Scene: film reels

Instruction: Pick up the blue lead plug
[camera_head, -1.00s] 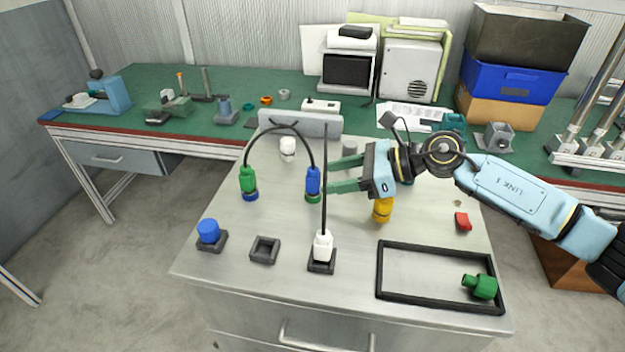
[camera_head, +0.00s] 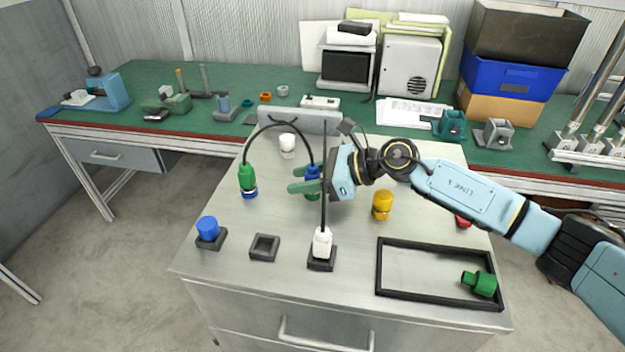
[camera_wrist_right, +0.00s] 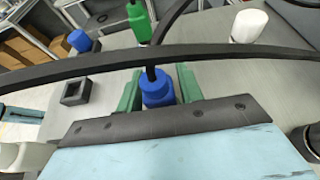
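The blue lead plug (camera_head: 312,170) stands upright on a green base, at one end of a black lead that arches to a green plug (camera_head: 247,177) on a blue base. My right gripper (camera_head: 294,180) reaches in from the right with its green fingers past the blue plug, partly hiding it. In the right wrist view the blue plug (camera_wrist_right: 157,90) sits between the two fingers (camera_wrist_right: 158,88), with small gaps at its sides; the gripper looks open around it. The black lead crosses that view in front. My left gripper is not in view.
A white plug (camera_head: 322,242) with a tall black cable stands in a dark socket just in front of the gripper. An empty socket (camera_head: 264,247), a blue block in a socket (camera_head: 208,230), a yellow cylinder (camera_head: 383,204) and a black frame tray (camera_head: 437,301) are nearby.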

